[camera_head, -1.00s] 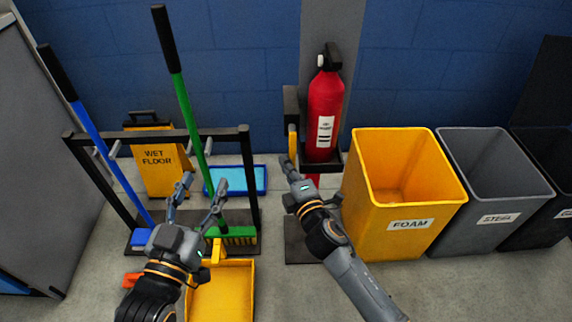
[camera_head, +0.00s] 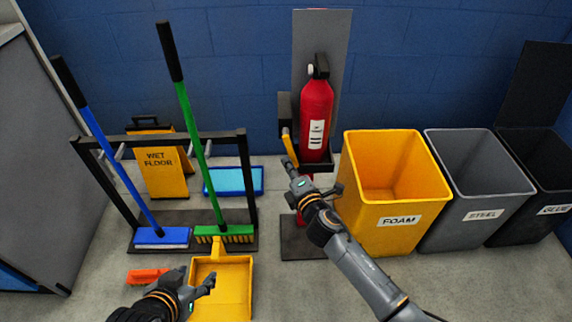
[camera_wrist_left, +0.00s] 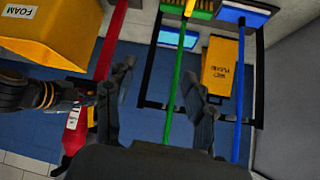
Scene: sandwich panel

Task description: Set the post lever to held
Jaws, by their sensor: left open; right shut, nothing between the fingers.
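The post lever (camera_head: 287,142) is a small yellow handle on a dark box (camera_head: 285,107) at the left of the red fire extinguisher. It points downward and leans slightly, lower end to the right. My right gripper (camera_head: 288,163) is shut and empty, its tip just below the lever's lower end; I cannot tell whether they touch. My left gripper (camera_head: 205,284) is open and empty, low in the head view above the yellow dustpan. Its spread fingers also show in the left wrist view (camera_wrist_left: 160,108). No held marking is readable on the lever.
A yellow FOAM bin (camera_head: 385,233) is close right of my right gripper, beside grey (camera_head: 470,235) and black bins. A broom rack (camera_head: 243,180), WET FLOOR sign (camera_head: 163,177) and dustpan (camera_head: 235,270) are left.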

